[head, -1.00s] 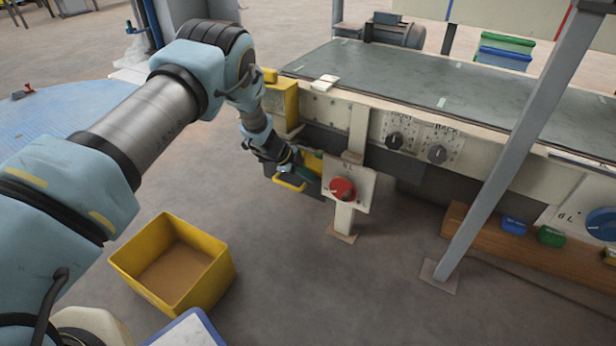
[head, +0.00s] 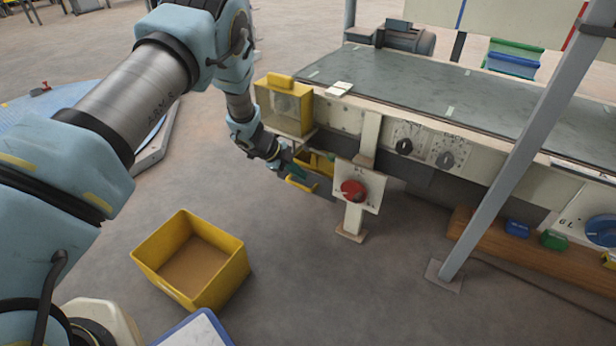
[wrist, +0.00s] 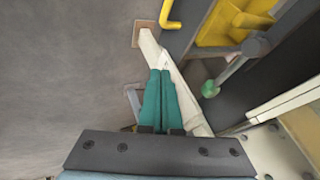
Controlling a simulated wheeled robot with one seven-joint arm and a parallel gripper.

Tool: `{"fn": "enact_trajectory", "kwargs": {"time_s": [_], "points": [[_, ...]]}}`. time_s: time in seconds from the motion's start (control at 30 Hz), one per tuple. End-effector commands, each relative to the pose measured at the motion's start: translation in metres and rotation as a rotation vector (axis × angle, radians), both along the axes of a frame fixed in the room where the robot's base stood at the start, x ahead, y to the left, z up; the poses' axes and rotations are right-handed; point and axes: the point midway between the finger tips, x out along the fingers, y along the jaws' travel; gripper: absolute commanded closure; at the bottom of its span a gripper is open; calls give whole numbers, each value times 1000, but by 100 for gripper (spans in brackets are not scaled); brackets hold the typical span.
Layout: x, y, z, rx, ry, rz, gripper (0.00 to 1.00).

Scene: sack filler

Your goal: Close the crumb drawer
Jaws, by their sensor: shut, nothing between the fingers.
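The crumb drawer (head: 318,187) is under the near left end of the belt machine, with a dark front and a yellow handle (head: 301,184). It appears pulled out, as its yellow inside (head: 318,163) shows. In the wrist view the yellow handle (wrist: 171,22) and the yellow inside (wrist: 225,25) are at the top. My gripper (head: 297,167) is close to the drawer in the head view, partly hiding it. In the wrist view its green fingers (wrist: 160,75) are together and empty, below the handle in the picture and apart from it. Contact with the drawer front is not visible.
A plate with a red knob (head: 353,190) stands right of the drawer on a pale post. A green knob on a rod (wrist: 210,88) is right of my fingers. A yellow bin (head: 240,262) stands on the floor. A grey slanted post (head: 500,180) is at right. Floor before the drawer is clear.

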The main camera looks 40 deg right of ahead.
Motion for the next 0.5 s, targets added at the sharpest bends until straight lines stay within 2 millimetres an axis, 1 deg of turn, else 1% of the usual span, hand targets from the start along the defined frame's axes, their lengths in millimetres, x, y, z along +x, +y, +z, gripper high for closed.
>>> {"fn": "enact_trajectory", "kwargs": {"time_s": [0.03, 0.2, 0.27, 0.37, 0.5], "points": [[2, 4, 8, 0, 0, 0, 100], [5, 11, 14, -5, 1, 0, 100], [6, 13, 11, -20, -2, -1, 100], [9, 17, 2, -79, -16, 0, 100], [22, 26, -12, -218, -89, 15, 100]]}}
